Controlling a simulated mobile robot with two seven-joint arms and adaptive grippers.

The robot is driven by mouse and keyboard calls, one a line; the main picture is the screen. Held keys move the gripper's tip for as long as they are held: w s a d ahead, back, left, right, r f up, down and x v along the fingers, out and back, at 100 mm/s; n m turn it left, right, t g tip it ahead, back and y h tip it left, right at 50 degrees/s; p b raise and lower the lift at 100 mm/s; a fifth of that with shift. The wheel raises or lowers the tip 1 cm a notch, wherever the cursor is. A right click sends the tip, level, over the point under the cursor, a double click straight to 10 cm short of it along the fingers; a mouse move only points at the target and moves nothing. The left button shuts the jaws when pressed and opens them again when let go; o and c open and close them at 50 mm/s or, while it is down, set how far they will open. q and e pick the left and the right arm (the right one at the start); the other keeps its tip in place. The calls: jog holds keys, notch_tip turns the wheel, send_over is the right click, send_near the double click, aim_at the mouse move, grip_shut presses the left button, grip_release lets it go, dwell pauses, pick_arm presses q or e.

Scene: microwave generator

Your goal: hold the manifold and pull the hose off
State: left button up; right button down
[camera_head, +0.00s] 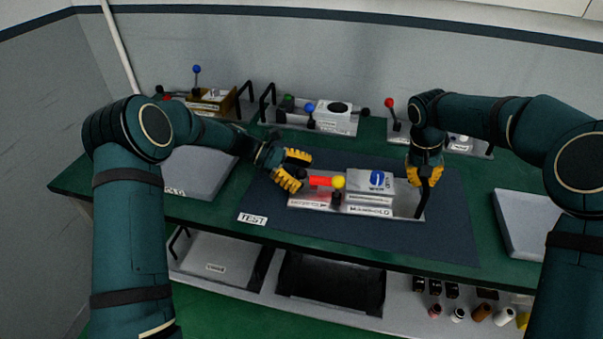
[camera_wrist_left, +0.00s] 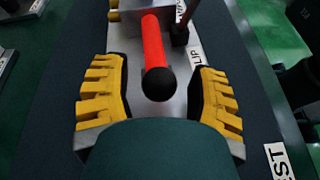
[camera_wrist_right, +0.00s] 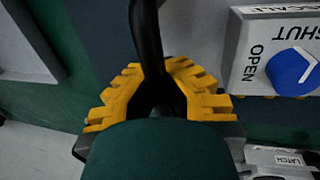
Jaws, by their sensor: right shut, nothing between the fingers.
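The manifold (camera_head: 402,209) is a grey plate on the dark mat with a white block and a blue knob (camera_head: 376,178). In the right wrist view the knob (camera_wrist_right: 292,70) sits beside the words OPEN and SHUT. My left gripper (camera_head: 292,170) is open. Its fingers stand either side of the hose's black end (camera_wrist_left: 159,84), apart from it. My right gripper (camera_head: 424,172) is shut at the manifold's black handle (camera_wrist_right: 147,35); its fingertips partly hide the contact there.
Several other fixtures with lever knobs, such as the blue-knobbed one (camera_head: 335,120), stand along the back of the green bench. Grey panels lie at left (camera_head: 195,172) and right (camera_head: 525,222). A TEST label (camera_head: 252,219) is on the mat. The mat's front is clear.

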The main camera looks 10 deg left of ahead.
pick_arm(q)
grip_shut()
jog(key=shift+s+a, duration=0.15)
jog(key=shift+a, duration=1.4)
jog(key=shift+s+a, duration=0.1)
jog(key=shift+a, duration=1.4)
pick_arm(e)
jog(key=shift+d, duration=0.15)
pick_arm(q)
jog(key=shift+o, duration=1.4)
grip_release()
jog(key=shift+d, duration=0.15)
jog(key=v, duration=1.2)
pick_arm(e)
jog(key=shift+a, duration=0.2)
jog(key=c, duration=1.1)
grip_release()
